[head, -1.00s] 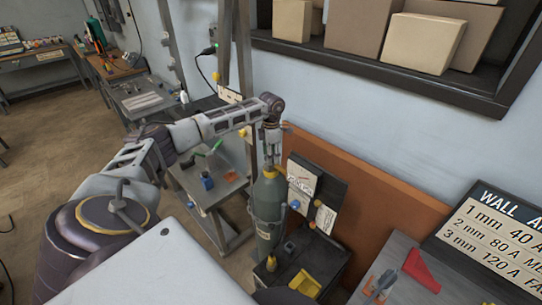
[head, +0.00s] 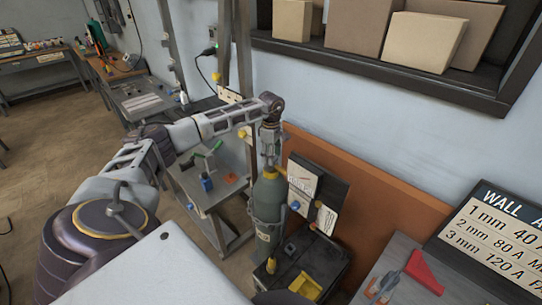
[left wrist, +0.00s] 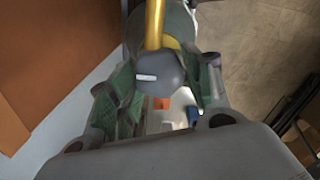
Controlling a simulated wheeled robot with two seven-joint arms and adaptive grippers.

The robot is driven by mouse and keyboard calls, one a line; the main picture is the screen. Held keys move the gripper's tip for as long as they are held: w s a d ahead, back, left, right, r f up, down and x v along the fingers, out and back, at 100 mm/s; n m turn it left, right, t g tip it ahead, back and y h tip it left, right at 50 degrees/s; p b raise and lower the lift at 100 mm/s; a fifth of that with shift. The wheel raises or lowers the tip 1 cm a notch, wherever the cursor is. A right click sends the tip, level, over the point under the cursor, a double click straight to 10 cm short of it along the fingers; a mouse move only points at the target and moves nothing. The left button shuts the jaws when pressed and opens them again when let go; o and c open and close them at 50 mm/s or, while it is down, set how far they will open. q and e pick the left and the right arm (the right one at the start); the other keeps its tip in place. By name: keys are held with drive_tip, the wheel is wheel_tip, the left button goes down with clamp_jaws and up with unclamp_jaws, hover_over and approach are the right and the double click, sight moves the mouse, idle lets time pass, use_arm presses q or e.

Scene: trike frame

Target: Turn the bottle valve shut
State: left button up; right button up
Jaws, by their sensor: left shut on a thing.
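The gas bottle (head: 266,200) is dark green with a yellow collar and stands upright beside a black cart. My left gripper (head: 270,160) points down at the bottle's top. In the left wrist view, the left gripper (left wrist: 165,95) has its green-padded fingers on both sides of a dark grey valve knob (left wrist: 163,70) and is shut on it. A yellow bar (left wrist: 155,22) crosses above the knob in that view. In the head view the valve is largely hidden by the gripper. My right gripper is not in view.
A grey shelf cart (head: 215,185) with a blue item stands left of the bottle. A black cart (head: 318,255) with a yellow bin (head: 305,286) is at its right. An orange-brown panel (head: 370,200) stands behind. A wall sign (head: 495,235) is at right.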

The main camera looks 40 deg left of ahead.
use_arm(q)
drive_tip(key=shift+r, duration=0.1)
idle(0.4)
drive_tip(key=o, duration=1)
drive_tip(key=shift+o, duration=0.2)
wheel_tip(320, 180, up, 12)
idle(0.8)
